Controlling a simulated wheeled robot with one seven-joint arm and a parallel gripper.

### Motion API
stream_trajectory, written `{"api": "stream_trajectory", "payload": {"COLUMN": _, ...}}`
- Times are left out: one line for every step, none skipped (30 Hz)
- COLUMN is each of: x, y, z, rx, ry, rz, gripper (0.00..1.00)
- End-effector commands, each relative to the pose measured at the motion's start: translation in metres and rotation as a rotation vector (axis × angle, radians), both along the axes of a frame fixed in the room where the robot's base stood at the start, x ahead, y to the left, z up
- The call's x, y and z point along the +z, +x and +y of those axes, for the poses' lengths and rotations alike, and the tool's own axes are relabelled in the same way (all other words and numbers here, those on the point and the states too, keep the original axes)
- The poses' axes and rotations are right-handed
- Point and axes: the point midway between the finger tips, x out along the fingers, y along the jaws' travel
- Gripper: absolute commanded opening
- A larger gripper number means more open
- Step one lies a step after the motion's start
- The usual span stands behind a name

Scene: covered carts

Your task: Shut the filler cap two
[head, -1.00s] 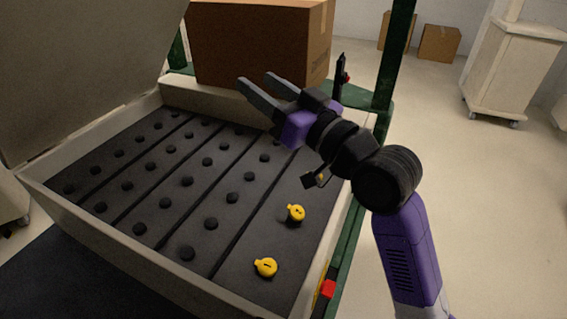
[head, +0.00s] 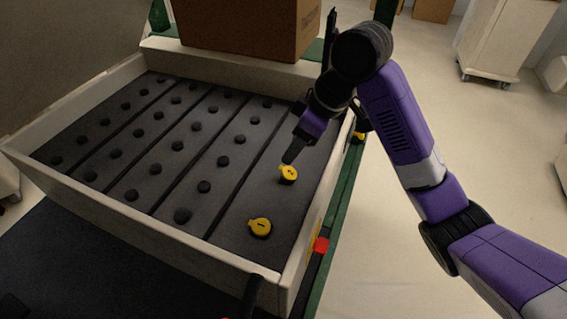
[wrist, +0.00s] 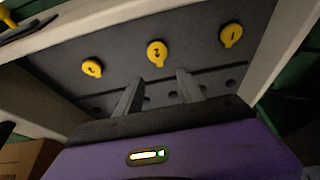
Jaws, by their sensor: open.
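Filler cap two (head: 289,174) is a yellow round cap marked 2 on the dark battery top, near the right wall. A dark patch shows under its near edge, so it looks somewhat raised; I cannot tell how far it is open. In the wrist view cap two (wrist: 157,52) is the middle of three yellow caps, just beyond my fingertips. My gripper (wrist: 160,76) is open and empty, its fingers apart and pointing towards cap two. In the head view my gripper (head: 290,158) is just behind cap two; whether it touches is unclear.
Yellow cap one (head: 259,227) lies nearer the front; it is at right in the wrist view. Another yellow cap (wrist: 92,68) is at left there. Pale tray walls (head: 312,215) enclose the battery. A cardboard box (head: 250,25) stands behind, and a raised lid (head: 60,60) at left.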

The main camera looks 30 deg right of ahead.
Motion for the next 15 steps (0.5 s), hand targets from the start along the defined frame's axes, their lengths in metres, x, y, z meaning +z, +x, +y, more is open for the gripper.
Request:
{"api": "stream_trajectory", "payload": {"x": -0.004, "y": -0.001, "z": 0.0, "rx": 0.004, "ry": -0.004, "rz": 0.007, "gripper": 0.46}}
{"api": "stream_trajectory", "payload": {"x": -0.007, "y": -0.001, "z": 0.001, "rx": 0.006, "ry": -0.005, "rz": 0.009, "gripper": 0.46}}
{"api": "stream_trajectory", "payload": {"x": -0.011, "y": 0.0, "z": 0.002, "rx": 0.008, "ry": -0.005, "rz": 0.009, "gripper": 0.46}}
{"api": "stream_trajectory", "payload": {"x": -0.015, "y": 0.001, "z": 0.004, "rx": 0.009, "ry": -0.003, "rz": 0.009, "gripper": 0.46}}
{"api": "stream_trajectory", "payload": {"x": -0.019, "y": 0.002, "z": 0.005, "rx": 0.008, "ry": -0.002, "rz": 0.01, "gripper": 0.46}}
{"api": "stream_trajectory", "payload": {"x": -0.025, "y": 0.004, "z": 0.006, "rx": 0.007, "ry": -0.003, "rz": 0.009, "gripper": 0.46}}
{"api": "stream_trajectory", "payload": {"x": -0.03, "y": 0.005, "z": 0.008, "rx": 0.009, "ry": -0.003, "rz": 0.009, "gripper": 0.46}}
{"api": "stream_trajectory", "payload": {"x": -0.035, "y": 0.007, "z": 0.009, "rx": 0.008, "ry": -0.002, "rz": 0.008, "gripper": 0.46}}
{"api": "stream_trajectory", "payload": {"x": -0.041, "y": 0.009, "z": 0.011, "rx": 0.008, "ry": -0.002, "rz": 0.007, "gripper": 0.46}}
{"api": "stream_trajectory", "payload": {"x": -0.046, "y": 0.011, "z": 0.012, "rx": 0.008, "ry": -0.002, "rz": 0.007, "gripper": 0.46}}
{"api": "stream_trajectory", "payload": {"x": -0.05, "y": 0.012, "z": 0.012, "rx": 0.007, "ry": -0.003, "rz": 0.007, "gripper": 0.46}}
{"api": "stream_trajectory", "payload": {"x": -0.055, "y": 0.014, "z": 0.014, "rx": 0.007, "ry": -0.003, "rz": 0.007, "gripper": 0.46}}
{"api": "stream_trajectory", "payload": {"x": -0.056, "y": 0.015, "z": 0.014, "rx": 0.006, "ry": -0.004, "rz": 0.007, "gripper": 0.46}}
{"api": "stream_trajectory", "payload": {"x": -0.059, "y": 0.016, "z": 0.014, "rx": 0.005, "ry": -0.004, "rz": 0.007, "gripper": 0.46}}
{"api": "stream_trajectory", "payload": {"x": -0.062, "y": 0.017, "z": 0.015, "rx": 0.005, "ry": -0.004, "rz": 0.007, "gripper": 0.46}}
